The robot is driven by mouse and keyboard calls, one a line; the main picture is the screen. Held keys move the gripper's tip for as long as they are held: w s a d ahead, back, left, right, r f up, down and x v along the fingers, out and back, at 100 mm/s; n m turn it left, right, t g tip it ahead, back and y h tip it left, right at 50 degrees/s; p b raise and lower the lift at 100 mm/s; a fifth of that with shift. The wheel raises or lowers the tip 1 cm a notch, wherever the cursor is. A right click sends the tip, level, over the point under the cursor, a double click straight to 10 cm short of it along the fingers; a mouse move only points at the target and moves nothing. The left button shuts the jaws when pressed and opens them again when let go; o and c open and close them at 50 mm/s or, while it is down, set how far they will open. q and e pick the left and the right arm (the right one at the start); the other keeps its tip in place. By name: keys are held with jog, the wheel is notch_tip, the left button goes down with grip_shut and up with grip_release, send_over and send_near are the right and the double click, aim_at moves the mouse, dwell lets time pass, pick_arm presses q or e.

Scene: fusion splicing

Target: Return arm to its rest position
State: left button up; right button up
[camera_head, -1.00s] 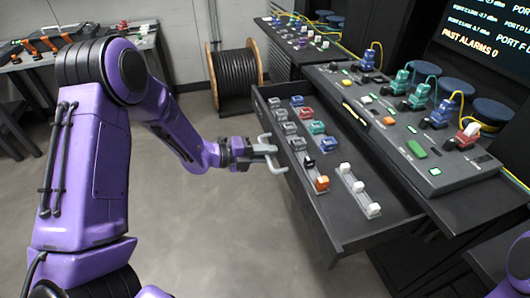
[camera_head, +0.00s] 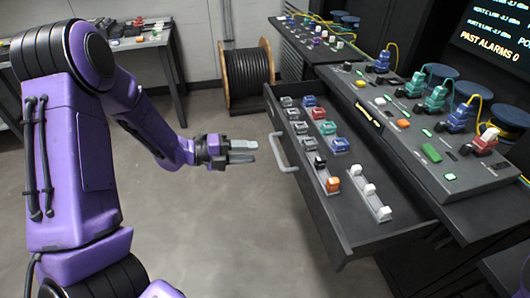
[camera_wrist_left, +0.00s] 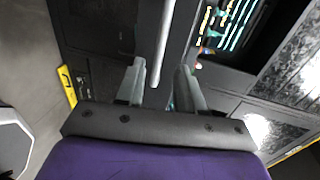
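My left arm, purple, comes in from the left in the head view. Its gripper (camera_head: 256,152) is empty, with its grey fingers apart, over the floor to the left of the drawer handle (camera_head: 283,156). A gap shows between fingers and handle. In the left wrist view the two fingers (camera_wrist_left: 161,88) stand apart with nothing between their tips, and the pale handle bar (camera_wrist_left: 164,45) shows beyond them. The drawer (camera_head: 345,225) is pulled open and holds rows of small coloured connectors (camera_head: 328,128). My right gripper is not in view.
A dark panel (camera_head: 400,125) with coloured plugs and cables stands right of the drawer. A cable spool (camera_head: 248,75) stands on the floor behind. A bench (camera_head: 90,50) is at the back left. The floor (camera_head: 215,230) below the gripper is clear.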

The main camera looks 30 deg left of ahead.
pick_arm(q)
jog(key=shift+v, duration=0.8)
